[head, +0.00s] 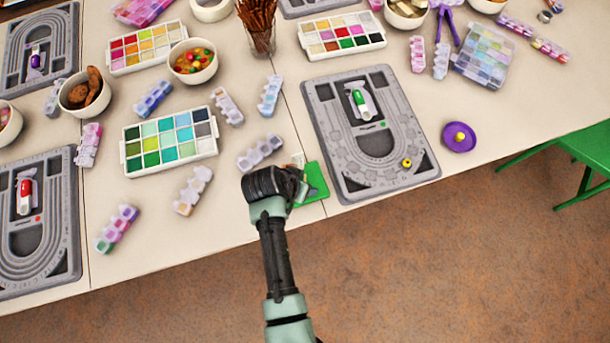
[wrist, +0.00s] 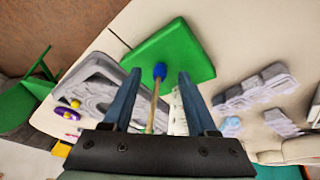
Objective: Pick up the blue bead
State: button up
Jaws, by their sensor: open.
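A round blue bead (wrist: 160,71) shows in the wrist view between the tips of my fingers, at the end of a thin wooden stick (wrist: 152,108). Behind it is a flat green board (wrist: 178,50). My gripper (wrist: 159,76) is open, with one finger on each side of the bead and a gap to both. I cannot tell how far the bead is in depth. In the head view my gripper (head: 297,188) is over the green board (head: 316,181) at the table's front edge; my wrist hides most of that spot, and I cannot make out the bead there.
A grey bead board (head: 415,135) lies to the right, with a purple dish (head: 459,145) beyond it. A white segmented box (head: 260,152) lies just behind my gripper. A colour tray (head: 170,162) is to the left. A green chair (head: 580,150) stands off the table at the right.

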jog(key=shift+w+d+f, duration=0.15)
jog(key=shift+f, duration=0.25)
grip_shut()
dwell(1.2)
